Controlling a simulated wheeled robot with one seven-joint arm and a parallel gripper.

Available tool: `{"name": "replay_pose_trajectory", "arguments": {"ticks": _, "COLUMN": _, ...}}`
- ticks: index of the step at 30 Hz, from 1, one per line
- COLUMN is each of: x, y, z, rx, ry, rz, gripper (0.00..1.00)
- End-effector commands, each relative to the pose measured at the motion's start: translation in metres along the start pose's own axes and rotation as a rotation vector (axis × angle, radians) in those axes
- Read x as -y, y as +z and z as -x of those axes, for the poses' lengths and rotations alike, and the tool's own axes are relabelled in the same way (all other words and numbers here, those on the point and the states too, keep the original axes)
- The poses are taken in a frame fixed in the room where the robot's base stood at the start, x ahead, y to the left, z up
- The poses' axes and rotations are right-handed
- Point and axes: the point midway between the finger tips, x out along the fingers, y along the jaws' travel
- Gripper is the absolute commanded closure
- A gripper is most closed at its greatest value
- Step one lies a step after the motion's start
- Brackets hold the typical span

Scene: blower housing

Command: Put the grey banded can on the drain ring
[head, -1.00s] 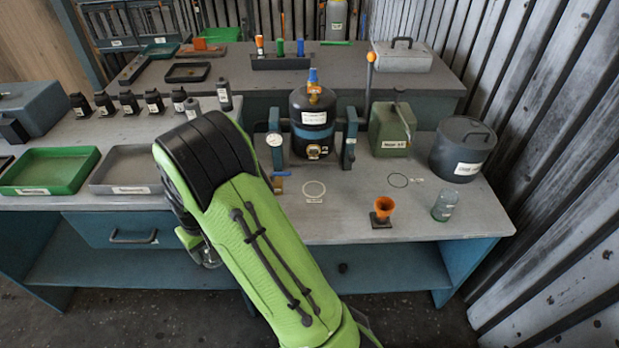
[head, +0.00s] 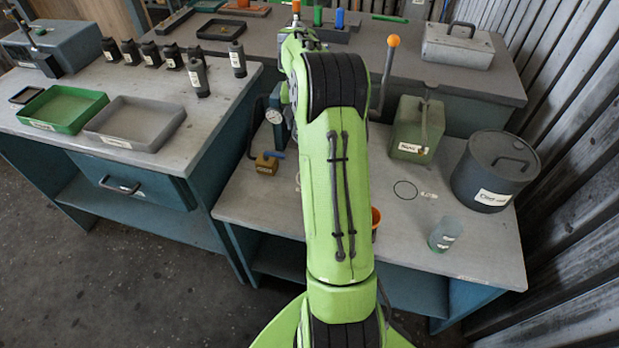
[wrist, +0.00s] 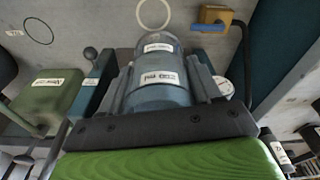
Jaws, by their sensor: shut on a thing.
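My gripper (wrist: 160,64) is shut on a grey-blue can (wrist: 157,98) with pale labels, seen between the two dark fingers in the wrist view. In the head view my arm hides the can, the gripper and nearly all of the white ring. A thin black ring (head: 405,190) lies further right on the same bench; it also shows in the wrist view (wrist: 38,30). I cannot read which ring is the drain ring.
A green canister (head: 417,130) and a dark lidded pot (head: 495,172) stand right of my arm. A glass jar (head: 445,235) stands near the front edge. A gauge (head: 274,117) and a brass valve (head: 266,165) are on the left. The orange funnel (head: 375,217) is partly hidden.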

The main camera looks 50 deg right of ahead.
Motion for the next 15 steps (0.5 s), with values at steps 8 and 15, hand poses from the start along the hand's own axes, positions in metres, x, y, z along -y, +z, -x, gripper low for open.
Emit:
{"name": "replay_pose_trajectory", "arguments": {"ticks": 8, "x": -0.012, "y": 0.002, "z": -0.044, "rx": 0.007, "ry": -0.001, "rz": -0.039, "gripper": 0.72}}
{"name": "replay_pose_trajectory", "arguments": {"ticks": 15, "x": -0.011, "y": 0.011, "z": -0.115, "rx": 0.006, "ry": -0.001, "rz": -0.037, "gripper": 0.72}}
